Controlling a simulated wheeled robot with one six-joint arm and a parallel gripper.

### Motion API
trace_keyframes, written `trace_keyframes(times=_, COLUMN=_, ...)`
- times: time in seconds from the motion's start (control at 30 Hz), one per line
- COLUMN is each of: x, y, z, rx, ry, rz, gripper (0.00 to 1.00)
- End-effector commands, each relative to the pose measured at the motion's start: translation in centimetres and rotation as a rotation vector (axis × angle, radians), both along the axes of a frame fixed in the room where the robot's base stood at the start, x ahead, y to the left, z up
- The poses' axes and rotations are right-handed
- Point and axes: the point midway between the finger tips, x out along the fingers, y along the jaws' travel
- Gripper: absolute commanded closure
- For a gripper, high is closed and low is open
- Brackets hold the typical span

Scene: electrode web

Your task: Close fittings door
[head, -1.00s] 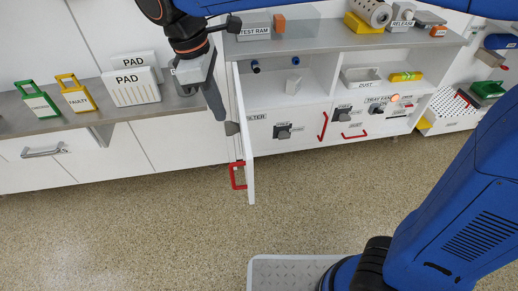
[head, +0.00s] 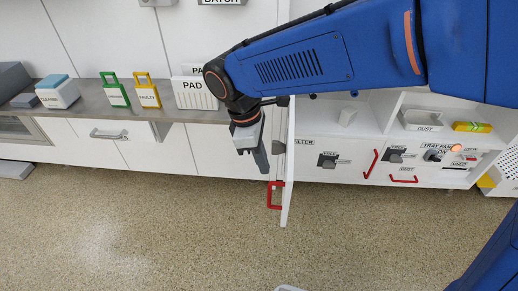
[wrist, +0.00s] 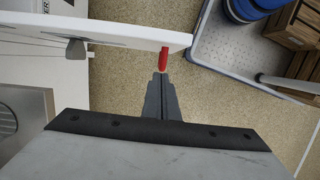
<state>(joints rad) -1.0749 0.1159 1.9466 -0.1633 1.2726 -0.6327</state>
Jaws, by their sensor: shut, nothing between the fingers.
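The fittings door (head: 287,190) is a white panel that stands open, seen nearly edge-on in the head view, sticking out from the cabinet front. Its red handle (head: 270,196) is on the left face near the free end. My gripper (head: 264,165) is shut and empty, pointing down on the left side of the door, just above and behind the handle in the picture. In the wrist view the shut fingertips (wrist: 161,75) are close to the red handle (wrist: 164,58) below the door panel (wrist: 120,32); I cannot tell whether they touch.
Closed drawers with red handles (head: 371,163) are to the right. A counter (head: 180,117) with a green-handled holder (head: 115,92) and a yellow-handled holder (head: 147,92) is to the left. The speckled floor (head: 150,230) in front is clear.

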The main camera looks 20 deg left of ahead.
Motion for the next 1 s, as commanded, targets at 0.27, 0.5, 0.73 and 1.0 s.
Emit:
trace_keyframes(times=0.27, x=0.7, y=-3.2, z=-0.5, rx=0.001, ry=0.000, rz=-0.002, gripper=1.00)
trace_keyframes(times=0.5, x=0.8, y=-4.1, z=-0.5, rx=0.000, ry=0.000, rz=-0.001, gripper=1.00)
trace_keyframes(times=0.73, x=0.8, y=-4.1, z=-0.5, rx=0.000, ry=0.000, rz=0.000, gripper=1.00)
trace_keyframes(times=1.0, x=0.9, y=-5.0, z=-0.5, rx=-0.001, ry=0.000, rz=0.029, gripper=1.00)
